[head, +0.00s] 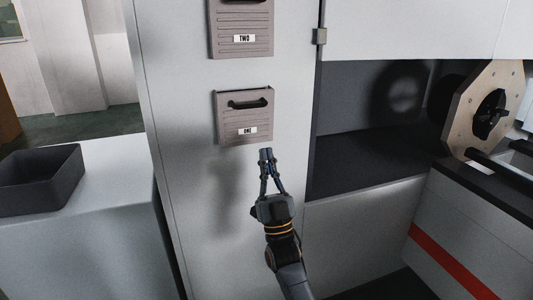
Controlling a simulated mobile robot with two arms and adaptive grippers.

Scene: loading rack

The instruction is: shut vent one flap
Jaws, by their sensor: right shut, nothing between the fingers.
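The vent one flap (243,114) is a grey ribbed panel with a dark handle near its top and a white label reading ONE. It sits on the front of a light grey cabinet and casts a shadow below and to the left. I cannot tell for certain whether it stands slightly out or lies flush. My right gripper (266,156) is shut and empty, pointing up just below the flap's lower right corner. Whether it touches the flap cannot be told. My left gripper is not in view.
A second flap labelled TWO (241,28) is above on the same cabinet (180,130). A dark open bin (40,182) stands on a white counter at left. At right are an open dark recess (350,150) and a wooden octagonal reel (484,108).

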